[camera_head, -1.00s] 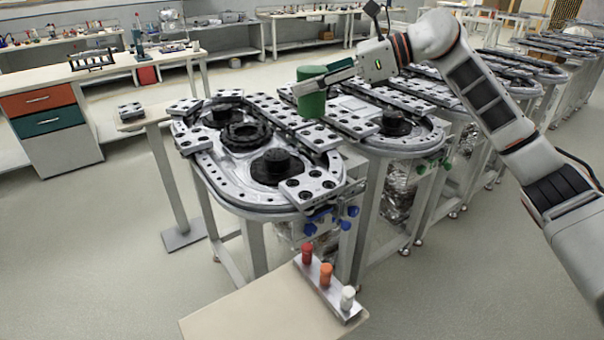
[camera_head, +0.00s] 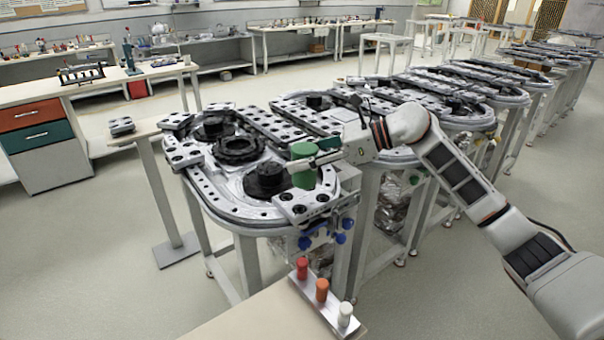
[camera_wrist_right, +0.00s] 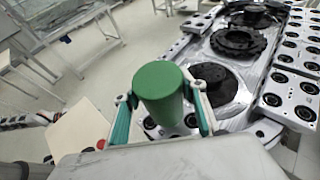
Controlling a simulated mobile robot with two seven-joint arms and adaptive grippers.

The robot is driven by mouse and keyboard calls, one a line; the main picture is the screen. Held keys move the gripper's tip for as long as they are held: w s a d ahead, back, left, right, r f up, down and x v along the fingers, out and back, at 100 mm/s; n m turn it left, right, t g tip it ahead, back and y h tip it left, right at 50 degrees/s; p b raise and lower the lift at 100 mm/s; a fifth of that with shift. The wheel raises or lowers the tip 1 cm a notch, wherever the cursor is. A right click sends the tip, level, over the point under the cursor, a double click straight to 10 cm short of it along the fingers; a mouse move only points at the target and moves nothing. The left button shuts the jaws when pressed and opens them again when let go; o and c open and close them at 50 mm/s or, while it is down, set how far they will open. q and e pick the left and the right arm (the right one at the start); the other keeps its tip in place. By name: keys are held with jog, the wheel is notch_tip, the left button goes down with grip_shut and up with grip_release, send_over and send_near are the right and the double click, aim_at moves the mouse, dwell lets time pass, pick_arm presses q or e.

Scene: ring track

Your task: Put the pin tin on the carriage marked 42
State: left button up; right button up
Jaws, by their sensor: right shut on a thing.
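The pin tin, a plain green cylinder (camera_head: 303,177), is held upright at the front right of the nearest ring track. It also shows in the right wrist view (camera_wrist_right: 160,92) between the two teal-sided fingers. My right gripper (camera_head: 307,164) is shut on the tin, one finger on each side. A carriage with dark round holes (camera_head: 305,208) sits on the track's near right end, just below the tin in the picture. I cannot tell whether the tin touches it. No number 42 is readable on any carriage. My left gripper is not in view.
The nearest ring track (camera_head: 225,200) carries several other carriages and dark round hubs (camera_head: 267,180). More ring tracks stand behind it to the right. A rack with red, orange and white pegs (camera_head: 322,292) lies on a beige table (camera_head: 250,318) in front.

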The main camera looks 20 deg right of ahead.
aim_at(302, 173)
jog(key=shift+f, duration=2.15)
jog(key=shift+f, duration=0.2)
jog(key=o, duration=1.2)
jog(key=shift+r, duration=0.2)
jog(key=b+v, duration=0.1)
jog(key=v, duration=1.1)
